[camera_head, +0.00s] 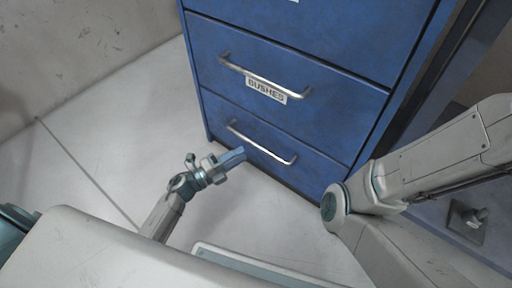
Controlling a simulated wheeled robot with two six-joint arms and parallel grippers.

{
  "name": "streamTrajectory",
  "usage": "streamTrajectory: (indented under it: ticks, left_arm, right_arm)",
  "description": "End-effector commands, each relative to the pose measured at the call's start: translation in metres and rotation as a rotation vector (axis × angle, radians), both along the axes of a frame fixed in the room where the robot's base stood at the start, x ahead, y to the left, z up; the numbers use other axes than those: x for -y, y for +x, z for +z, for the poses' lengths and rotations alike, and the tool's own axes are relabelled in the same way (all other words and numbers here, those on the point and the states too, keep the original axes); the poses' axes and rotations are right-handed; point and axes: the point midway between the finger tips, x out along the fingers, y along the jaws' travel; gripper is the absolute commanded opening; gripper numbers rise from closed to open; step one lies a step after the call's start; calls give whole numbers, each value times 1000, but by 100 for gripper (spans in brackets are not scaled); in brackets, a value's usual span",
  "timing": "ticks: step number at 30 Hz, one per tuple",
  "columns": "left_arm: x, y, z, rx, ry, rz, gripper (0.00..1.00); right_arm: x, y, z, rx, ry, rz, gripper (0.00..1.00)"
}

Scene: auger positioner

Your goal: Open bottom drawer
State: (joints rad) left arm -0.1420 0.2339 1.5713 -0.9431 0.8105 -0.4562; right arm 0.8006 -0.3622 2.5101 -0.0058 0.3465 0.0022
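The bottom drawer (310,157) is the lowest front of a blue cabinet and looks closed, flush with the front above it. Its silver bar handle (262,147) runs across the upper part of the front. My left gripper (238,155) is low over the floor, just in front of the handle near its left half. Its bluish fingers point toward the handle. Whether they touch it or are parted is not clear. My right arm comes in from the right across the cabinet's lower right corner, and its gripper is not visible.
A drawer labelled BUSHES (266,90) with its own silver handle (262,76) sits directly above, closed. Pale floor (120,130) is clear left of the cabinet. A concrete wall (70,50) stands at upper left. A metal fitting (467,221) lies at right.

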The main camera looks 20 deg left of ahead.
Motion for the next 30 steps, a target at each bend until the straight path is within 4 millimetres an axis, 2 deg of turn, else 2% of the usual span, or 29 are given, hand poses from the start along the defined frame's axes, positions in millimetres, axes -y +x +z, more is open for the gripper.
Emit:
streamTrajectory:
  ticks: [3, 10, 15, 23, 28, 29, 30]
  left_arm:
    - [17, 18, 3, 5, -3, 1, 36]
    - [40, 43, 10, 3, -3, 1, 36]
    - [47, 50, 13, 1, -2, 0, 36]
    - [47, 50, 13, 1, -2, 0, 36]
    - [47, 50, 13, 1, -2, 0, 5]
    - [47, 50, 13, 1, -2, 0, 0]
    - [47, 50, 13, 1, -2, 0, 0]
  right_arm:
    - [0, 2, -9, -10, -3, 1, 36]
    - [-1, 4, -17, -23, -6, 3, 36]
    - [-1, 5, -18, -29, -7, 4, 36]
    - [-1, 5, -18, -30, -7, 5, 36]
    - [-1, 5, -18, -30, -7, 5, 36]
    - [-1, 5, -18, -30, -7, 5, 36]
    - [-1, 5, -18, -30, -7, 5, 36]
